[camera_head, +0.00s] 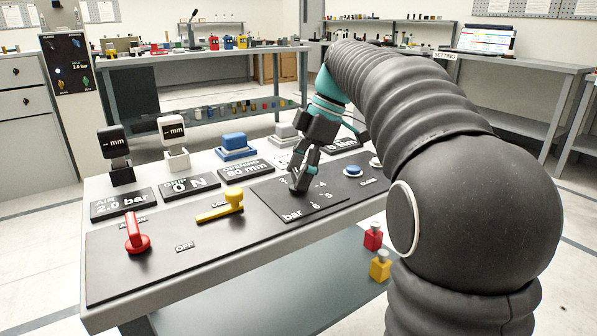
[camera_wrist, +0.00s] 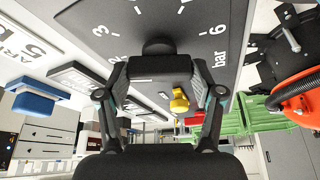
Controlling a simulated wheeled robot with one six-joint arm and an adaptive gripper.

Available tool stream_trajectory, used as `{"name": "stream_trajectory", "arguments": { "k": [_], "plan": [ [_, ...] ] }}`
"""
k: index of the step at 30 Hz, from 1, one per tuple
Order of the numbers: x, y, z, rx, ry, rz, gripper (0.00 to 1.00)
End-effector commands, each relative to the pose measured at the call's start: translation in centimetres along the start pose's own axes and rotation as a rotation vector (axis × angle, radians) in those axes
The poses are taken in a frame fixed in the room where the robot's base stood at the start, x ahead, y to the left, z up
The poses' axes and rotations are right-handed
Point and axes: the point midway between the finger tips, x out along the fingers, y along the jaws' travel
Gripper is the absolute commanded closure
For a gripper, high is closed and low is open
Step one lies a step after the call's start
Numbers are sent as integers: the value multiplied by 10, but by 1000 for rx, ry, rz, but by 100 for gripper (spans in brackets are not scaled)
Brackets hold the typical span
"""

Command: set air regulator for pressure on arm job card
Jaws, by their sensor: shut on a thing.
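The regulator's dark dial plate (camera_head: 335,203) lies on the black panel, marked "bar" with numerals around it. My gripper (camera_head: 299,183) points down over the dial's middle. In the wrist view my gripper (camera_wrist: 158,62) is shut on the round dark regulator knob (camera_wrist: 158,46). The knob's pointer cannot be made out. A job card (camera_wrist: 25,42), cut off at the left, shows "AR" and "5 b".
A red lever (camera_head: 136,238) and a yellow lever (camera_head: 222,209) stand on the panel to the left. A blue button (camera_head: 352,170) is right of the dial. Cards, including "AIR 2.0 bar" (camera_head: 123,204), line the back.

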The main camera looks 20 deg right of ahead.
Motion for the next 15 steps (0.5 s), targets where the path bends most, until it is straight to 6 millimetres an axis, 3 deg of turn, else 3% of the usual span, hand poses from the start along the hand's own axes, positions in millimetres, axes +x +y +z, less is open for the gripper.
{"name": "stream_trajectory", "arguments": {
  "k": [15],
  "plan": [
    [0, -4, 3, 273, -4, 108, 68]
  ]
}}
